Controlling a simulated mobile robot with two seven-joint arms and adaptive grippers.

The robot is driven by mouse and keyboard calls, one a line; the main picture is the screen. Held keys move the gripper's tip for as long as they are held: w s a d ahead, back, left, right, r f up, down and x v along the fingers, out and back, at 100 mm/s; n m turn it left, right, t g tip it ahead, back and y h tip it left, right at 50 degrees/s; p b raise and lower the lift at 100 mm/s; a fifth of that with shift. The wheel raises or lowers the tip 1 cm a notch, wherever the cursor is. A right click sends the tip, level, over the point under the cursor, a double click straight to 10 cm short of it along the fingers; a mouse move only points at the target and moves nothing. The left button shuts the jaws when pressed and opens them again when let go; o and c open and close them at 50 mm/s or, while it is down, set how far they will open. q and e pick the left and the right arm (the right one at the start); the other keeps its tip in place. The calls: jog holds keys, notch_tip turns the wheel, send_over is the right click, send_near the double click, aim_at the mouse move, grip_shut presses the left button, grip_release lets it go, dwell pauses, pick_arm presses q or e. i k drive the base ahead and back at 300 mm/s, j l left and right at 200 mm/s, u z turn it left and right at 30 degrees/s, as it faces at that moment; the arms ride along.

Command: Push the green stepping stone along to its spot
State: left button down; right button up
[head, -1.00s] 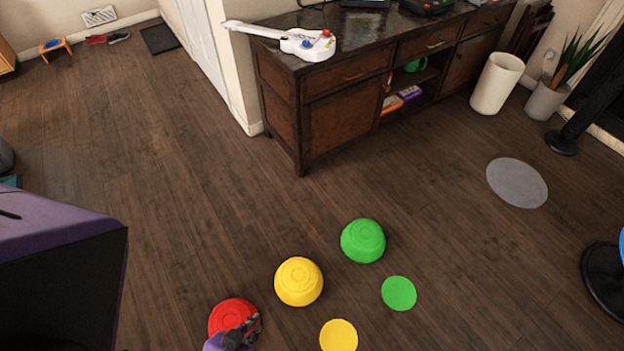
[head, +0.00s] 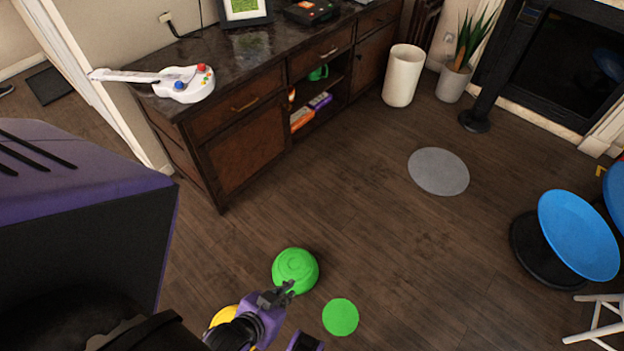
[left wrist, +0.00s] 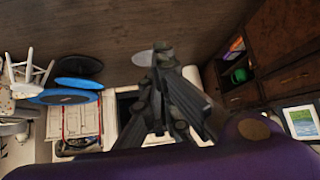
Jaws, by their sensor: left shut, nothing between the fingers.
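The green stepping stone (head: 294,268), a rounded dome, sits on the wood floor at the lower middle of the head view. A flat green disc (head: 340,317) lies on the floor to its lower right, apart from it. My left gripper (head: 285,290) is shut and empty. Its tips overlap the lower edge of the green stone in the head view; I cannot tell whether they touch it. In the left wrist view the fingers of my left gripper (left wrist: 163,55) show closed over floor, with no stone visible there. My right gripper is not in view.
A yellow stone (head: 220,315) is mostly hidden behind my left arm. A dark wood cabinet (head: 245,145) stands beyond the green stone. A grey disc (head: 438,171) lies on the floor further right. A blue chair (head: 578,235) stands at the right. Floor right of the green disc is clear.

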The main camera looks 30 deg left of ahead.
aim_at(298, 264)
jog(key=i+l, duration=0.15)
jog(key=i, duration=0.3)
jog(key=i+l, duration=0.15)
jog(key=i, duration=0.3)
jog(key=i+l+z, duration=0.1)
jog(key=i, duration=0.35)
jog(key=i+u, duration=0.15)
jog(key=u, duration=0.25)
jog(key=i+u, duration=0.15)
jog(key=u, duration=0.25)
jog(key=i+u, duration=0.15)
jog(key=u, duration=0.25)
jog(key=i+l+u, duration=0.15)
jog(key=u, duration=0.25)
jog(key=i+l+u, duration=0.1)
jog(key=i+u, duration=0.2)
jog(key=u, duration=0.15)
jog(key=i+l+u, duration=0.2)
jog(key=u, duration=0.25)
